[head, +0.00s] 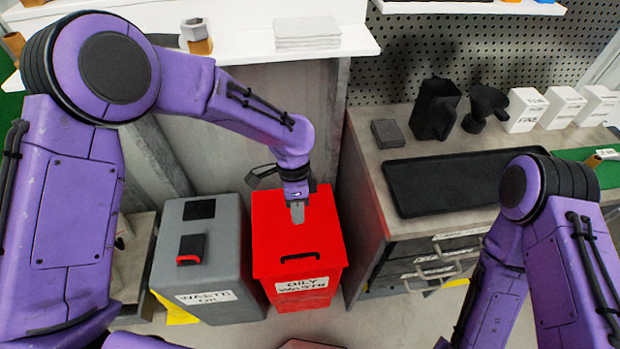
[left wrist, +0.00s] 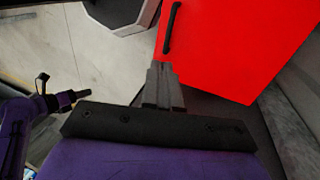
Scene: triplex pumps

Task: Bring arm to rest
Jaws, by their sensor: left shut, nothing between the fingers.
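My left arm reaches in from the left, and its gripper (head: 297,212) is shut and empty above the lid of the red oily waste bin (head: 318,262). The closed fingers also show in the left wrist view (left wrist: 161,82), with the red bin (left wrist: 235,50) and its black handle beyond them. I cannot tell how far the fingertips are from the lid. My right arm shows at the lower right of the head view, bent in front of the counter. Its gripper is outside the frame.
A grey waste oil bin (head: 205,265) stands left of the red bin. At right, a counter carries a black tray (head: 455,180), a black jug (head: 435,108), a funnel (head: 485,105) and white boxes (head: 525,108). A white shelf (head: 345,42) with folded cloths (head: 306,32) is behind.

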